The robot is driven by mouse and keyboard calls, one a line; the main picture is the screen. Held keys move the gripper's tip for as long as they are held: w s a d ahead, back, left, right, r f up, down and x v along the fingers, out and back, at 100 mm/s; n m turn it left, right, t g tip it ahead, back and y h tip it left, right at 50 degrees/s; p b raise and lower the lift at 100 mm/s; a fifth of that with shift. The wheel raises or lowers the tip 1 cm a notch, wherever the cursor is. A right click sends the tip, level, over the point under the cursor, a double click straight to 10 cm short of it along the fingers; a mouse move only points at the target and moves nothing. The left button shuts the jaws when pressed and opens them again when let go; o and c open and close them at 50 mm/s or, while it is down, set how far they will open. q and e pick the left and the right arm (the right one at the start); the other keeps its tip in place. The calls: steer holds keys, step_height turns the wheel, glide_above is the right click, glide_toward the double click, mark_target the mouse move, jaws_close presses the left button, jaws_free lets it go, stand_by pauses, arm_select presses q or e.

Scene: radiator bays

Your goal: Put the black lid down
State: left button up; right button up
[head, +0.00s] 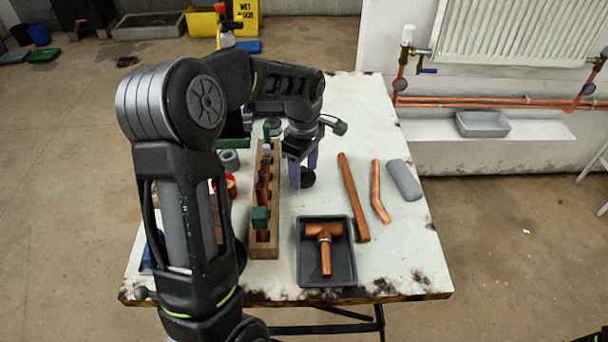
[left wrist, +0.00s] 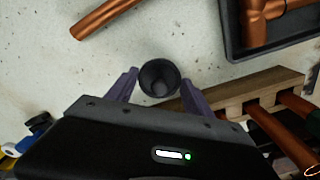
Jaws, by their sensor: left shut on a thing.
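The black lid (head: 307,178) is a small round dark cup between the fingers of my left gripper (head: 302,172). In the left wrist view the lid (left wrist: 159,78) shows its hollow opening towards the camera. My left gripper (left wrist: 157,92) has its purple fingers on either side of it and is shut on it. They are over the white tabletop, just right of the wooden rack. I cannot tell whether the lid touches the table.
The wooden rack (head: 264,245) holds copper pieces and green-topped items. A dark tray (head: 312,281) with a copper tee (head: 324,233) lies in front. Copper pipes (head: 353,197) and a grey block (head: 404,180) lie to the right. Bare tabletop surrounds the gripper's right side.

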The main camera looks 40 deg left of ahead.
mark_target(304, 169)
arm_select(q)
steer(key=shift+f, duration=1.1)
steer(key=shift+f, duration=0.1)
steer(key=o, duration=1.3)
step_height(304, 169, up, 12)
steer(key=shift+r, duration=0.15)
